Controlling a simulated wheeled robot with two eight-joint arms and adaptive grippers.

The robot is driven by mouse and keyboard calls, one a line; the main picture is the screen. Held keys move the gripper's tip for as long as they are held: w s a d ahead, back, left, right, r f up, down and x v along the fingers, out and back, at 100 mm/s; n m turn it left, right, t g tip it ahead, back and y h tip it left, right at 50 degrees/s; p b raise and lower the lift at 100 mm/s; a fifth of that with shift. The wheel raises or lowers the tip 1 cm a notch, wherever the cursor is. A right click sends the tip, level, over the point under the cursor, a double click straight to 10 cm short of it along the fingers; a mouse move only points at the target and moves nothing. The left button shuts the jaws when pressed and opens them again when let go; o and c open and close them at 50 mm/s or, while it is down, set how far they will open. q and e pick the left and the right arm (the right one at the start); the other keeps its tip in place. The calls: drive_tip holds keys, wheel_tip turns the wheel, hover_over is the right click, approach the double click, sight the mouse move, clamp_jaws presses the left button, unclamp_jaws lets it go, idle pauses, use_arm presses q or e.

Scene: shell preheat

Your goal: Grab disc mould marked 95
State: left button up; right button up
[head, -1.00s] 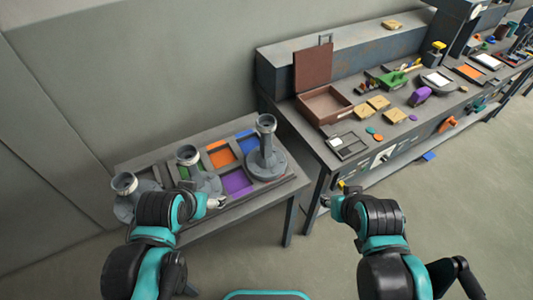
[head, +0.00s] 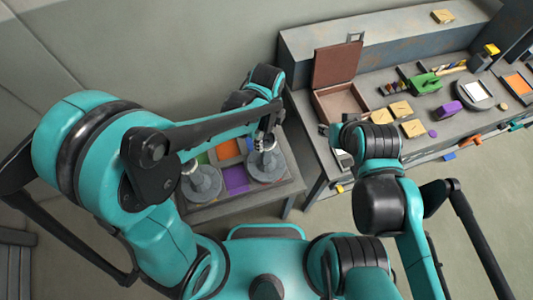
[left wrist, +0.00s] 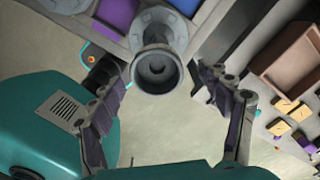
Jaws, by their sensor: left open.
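A grey disc mould with an upright post (head: 268,167) stands on the right part of the low table. Its funnel-like post top also shows in the left wrist view (left wrist: 157,68). My left gripper (head: 266,132) is at the top of this post. In the left wrist view my left gripper (left wrist: 158,80) is open, with one finger on each side of the post top. A second grey disc mould (head: 203,184) stands to its left, partly behind my arm. I cannot read a 95 on either. My right gripper (head: 333,136) is by the workbench edge, too small to read.
The low table (head: 240,206) has orange and purple panels (head: 236,180) around the moulds. The workbench (head: 440,128) to the right holds an open brown box (head: 340,105), yellow blocks (head: 400,109) and a green tool (head: 425,84). Open floor lies in front.

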sight(266, 155)
use_arm(q)
wheel_tip(266, 155, down, 7)
drive_tip(key=shift+s+a+r+b, duration=0.1)
drive_tip(key=shift+s+r+b, duration=0.05)
drive_tip(key=shift+b, duration=0.3)
clamp_jaws()
